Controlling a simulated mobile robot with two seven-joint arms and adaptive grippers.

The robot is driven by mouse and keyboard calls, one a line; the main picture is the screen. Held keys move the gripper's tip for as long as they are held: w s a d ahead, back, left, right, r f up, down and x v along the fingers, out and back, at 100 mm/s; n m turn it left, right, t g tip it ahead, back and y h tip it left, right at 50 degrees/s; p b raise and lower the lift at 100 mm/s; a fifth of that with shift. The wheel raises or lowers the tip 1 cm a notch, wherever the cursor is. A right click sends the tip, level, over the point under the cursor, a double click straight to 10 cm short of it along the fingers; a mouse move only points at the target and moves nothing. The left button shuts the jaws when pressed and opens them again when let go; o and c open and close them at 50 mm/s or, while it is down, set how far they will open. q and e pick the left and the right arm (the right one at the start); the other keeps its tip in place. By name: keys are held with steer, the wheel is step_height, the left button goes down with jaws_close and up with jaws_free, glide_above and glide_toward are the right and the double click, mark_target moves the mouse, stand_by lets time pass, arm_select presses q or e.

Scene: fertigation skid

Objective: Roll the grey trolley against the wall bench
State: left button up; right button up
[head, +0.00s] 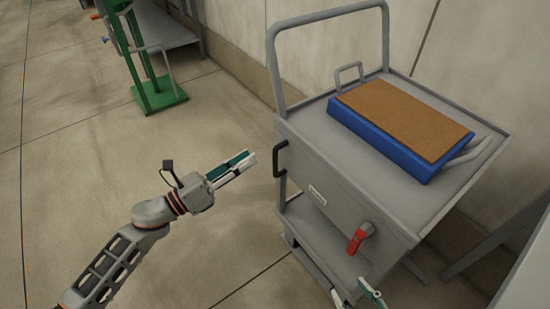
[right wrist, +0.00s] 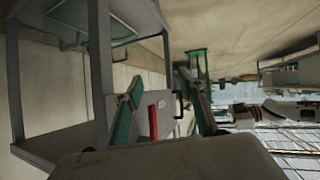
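The grey trolley (head: 345,185) stands in the right half of the head view, with a tall tube push handle, a black front handle (head: 281,159) and a red lever (head: 358,239). My left gripper (head: 250,157) points at the black handle from the left, apart from it; its finger gap is unclear from this side. My right gripper (head: 357,292) is at the bottom edge, below the red lever. In the right wrist view, its fingers (right wrist: 165,103) are spread, with the red lever (right wrist: 153,122) showing between them, not held. I cannot tell which structure is the wall bench.
A blue case (head: 385,138) with a brown top lies on the trolley. A pale wall (head: 455,55) runs behind it. A grey bench-like table (head: 165,35) and a green stand (head: 158,95) are at upper left. Dark supports (head: 495,245) are close at right. Floor at left is clear.

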arm_select(q)
step_height(320, 180, down, 4)
steer(key=w+m+g+b, duration=0.2)
steer(key=m+g, duration=0.1)
steer(key=m, duration=0.3)
steer(key=m+g, duration=0.1)
steer(key=m, duration=0.1)
glide_above(275, 175)
steer(key=shift+w+f+h, duration=0.25)
steer(key=shift+w+h, duration=0.05)
steer(key=shift+w, duration=0.1)
jaws_close()
